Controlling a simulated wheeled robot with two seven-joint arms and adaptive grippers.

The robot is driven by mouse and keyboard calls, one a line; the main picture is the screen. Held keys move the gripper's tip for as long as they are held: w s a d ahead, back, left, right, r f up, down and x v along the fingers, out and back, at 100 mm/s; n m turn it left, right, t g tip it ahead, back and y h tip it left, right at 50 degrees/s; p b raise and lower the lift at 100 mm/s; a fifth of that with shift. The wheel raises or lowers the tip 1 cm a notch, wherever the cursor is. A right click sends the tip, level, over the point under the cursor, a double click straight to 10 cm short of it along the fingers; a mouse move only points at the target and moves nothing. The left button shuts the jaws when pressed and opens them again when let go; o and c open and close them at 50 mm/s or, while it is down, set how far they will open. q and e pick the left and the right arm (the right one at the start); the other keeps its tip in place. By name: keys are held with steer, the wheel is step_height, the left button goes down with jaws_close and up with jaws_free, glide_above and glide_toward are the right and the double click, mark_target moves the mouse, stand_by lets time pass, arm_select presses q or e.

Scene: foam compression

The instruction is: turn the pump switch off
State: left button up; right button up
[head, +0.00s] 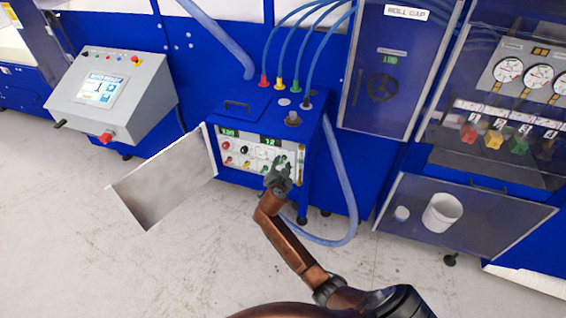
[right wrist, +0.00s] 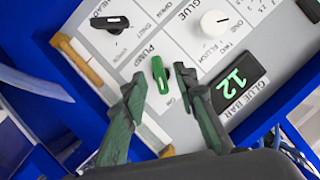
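The pump switch (right wrist: 160,75) is a small green lever knob next to the word PUMP on a light control panel, in the right wrist view. My right gripper (right wrist: 161,85) is open, with one finger on each side of the switch and a gap to each; depth to the panel is hard to tell. In the head view, my right gripper (head: 279,170) is at the lower right of the panel (head: 232,160) on the blue pump unit and hides part of it. My left gripper is not in view.
A black switch (right wrist: 110,23), a white glue knob (right wrist: 214,23) and a green "12" display (right wrist: 240,88) surround the pump switch. The unit's open door (head: 165,180) stands out to the left. A blue hose (head: 346,190) loops at the right.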

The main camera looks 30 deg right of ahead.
steer(key=shift+w+d+f, duration=0.25)
steer(key=shift+w+d, duration=0.15)
steer(key=shift+w, duration=0.15)
steer(key=shift+c, duration=0.5)
jaws_close()
